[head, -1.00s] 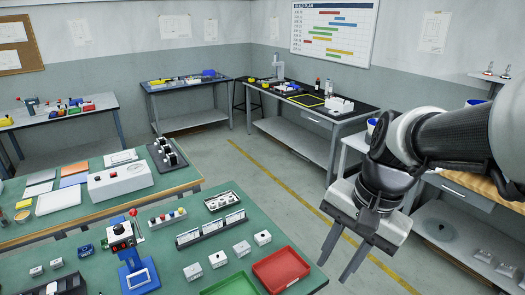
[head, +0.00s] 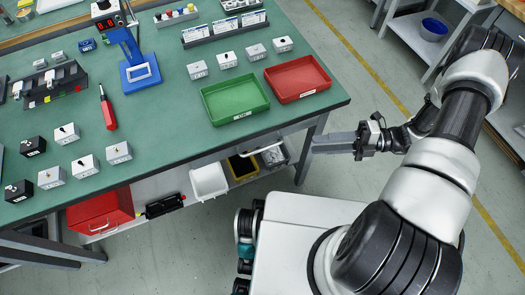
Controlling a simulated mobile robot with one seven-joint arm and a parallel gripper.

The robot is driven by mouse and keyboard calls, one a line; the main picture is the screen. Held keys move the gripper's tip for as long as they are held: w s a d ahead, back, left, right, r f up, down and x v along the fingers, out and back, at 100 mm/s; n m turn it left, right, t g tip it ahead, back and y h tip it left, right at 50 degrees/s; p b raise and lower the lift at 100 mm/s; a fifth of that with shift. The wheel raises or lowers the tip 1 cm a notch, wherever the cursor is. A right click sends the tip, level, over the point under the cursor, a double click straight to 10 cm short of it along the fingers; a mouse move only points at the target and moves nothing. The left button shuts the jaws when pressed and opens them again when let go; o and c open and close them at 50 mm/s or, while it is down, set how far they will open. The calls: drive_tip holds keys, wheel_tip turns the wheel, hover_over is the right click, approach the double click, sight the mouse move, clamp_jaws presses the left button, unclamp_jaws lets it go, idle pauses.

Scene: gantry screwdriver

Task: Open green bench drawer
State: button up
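The bench (head: 165,110) has a green top and fills the left and middle of the head view. Under its front edge, near the right corner, a pale drawer front (head: 235,149) shows with a bar handle (head: 265,148). The drawer looks shut, its front close under the bench top. My gripper (head: 316,144) is beside the bench's right front corner, right of the handle and apart from it. Its fingers point left toward the handle side. I see them edge-on, so the gap between them is hidden. Nothing shows held.
A green tray (head: 235,98) and a red tray (head: 297,79) sit near the bench's right edge. Below are a white bin (head: 208,182), a yellow bin (head: 243,168) and a red box (head: 100,213). A bench leg stands near my gripper.

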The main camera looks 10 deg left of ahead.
sight(262, 148)
drive_tip(key=s+a, duration=0.1)
drive_tip(key=a, duration=0.4)
drive_tip(key=s+a+f+b, duration=0.1)
drive_tip(key=a, duration=0.5)
drive_tip(key=s+a+f, duration=0.1)
drive_tip(key=a, duration=0.5)
drive_tip(key=shift+a+b, duration=0.1)
drive_tip(key=shift+b, duration=0.25)
drive_tip(key=shift+c, duration=0.3)
clamp_jaws()
